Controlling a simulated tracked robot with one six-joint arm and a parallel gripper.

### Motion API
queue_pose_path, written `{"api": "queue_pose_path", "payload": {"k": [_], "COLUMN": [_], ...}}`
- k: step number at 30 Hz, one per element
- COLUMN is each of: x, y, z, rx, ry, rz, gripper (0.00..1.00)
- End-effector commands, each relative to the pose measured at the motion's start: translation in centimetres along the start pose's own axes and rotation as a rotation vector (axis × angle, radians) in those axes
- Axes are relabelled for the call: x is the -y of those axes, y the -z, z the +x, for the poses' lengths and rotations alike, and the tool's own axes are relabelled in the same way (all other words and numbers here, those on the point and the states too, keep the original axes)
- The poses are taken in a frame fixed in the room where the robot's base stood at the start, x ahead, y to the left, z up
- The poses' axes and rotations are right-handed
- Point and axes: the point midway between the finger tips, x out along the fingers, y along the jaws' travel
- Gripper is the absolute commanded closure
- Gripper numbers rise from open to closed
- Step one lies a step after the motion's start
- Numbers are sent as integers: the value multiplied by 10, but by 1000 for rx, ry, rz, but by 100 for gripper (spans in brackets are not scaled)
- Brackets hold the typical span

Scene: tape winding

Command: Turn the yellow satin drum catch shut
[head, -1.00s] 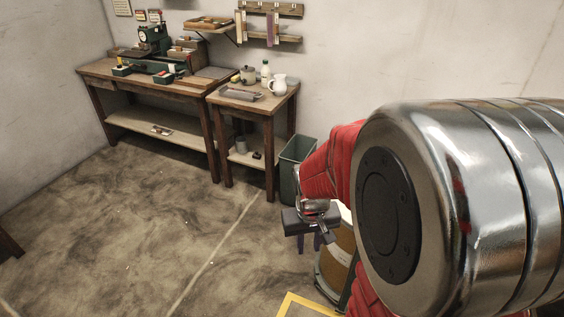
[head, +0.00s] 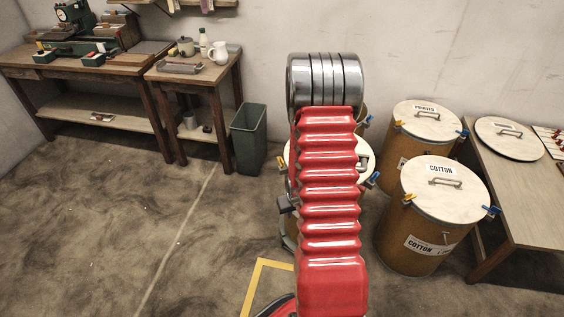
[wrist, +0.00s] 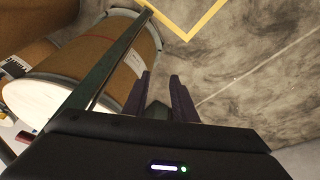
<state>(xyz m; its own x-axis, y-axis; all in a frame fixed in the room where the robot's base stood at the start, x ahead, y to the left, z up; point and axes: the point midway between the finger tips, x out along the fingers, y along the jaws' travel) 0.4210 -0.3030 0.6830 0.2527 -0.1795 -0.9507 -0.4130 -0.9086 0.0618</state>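In the head view a drum (head: 365,207) stands behind my red arm, its pale lid (head: 300,152) partly showing; any label is hidden there. A blue catch (head: 372,178) shows at its right rim. In the wrist view a brown drum (wrist: 85,60) with a white label (wrist: 135,63) and pale lid (wrist: 45,103) lies left of my gripper (wrist: 160,82). The fingers are apart with no catch between them. In the head view only a dark bit of my gripper (head: 288,203) shows, left of the arm.
Drums marked PRINTED (head: 423,122) and COTTON (head: 442,194) stand to the right, with yellow and blue catches, beside a table (head: 515,200). A green bin (head: 249,138) stands left. A dark bar (wrist: 115,58) crosses the wrist view. Floor at left is clear.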

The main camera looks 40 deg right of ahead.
Motion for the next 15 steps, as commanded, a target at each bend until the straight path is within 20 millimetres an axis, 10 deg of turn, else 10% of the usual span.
{"api": "queue_pose_path", "payload": {"k": [15], "x": [-30], "y": [8], "z": [118], "rx": [-328], "ry": [37], "rz": [28], "gripper": [75]}}
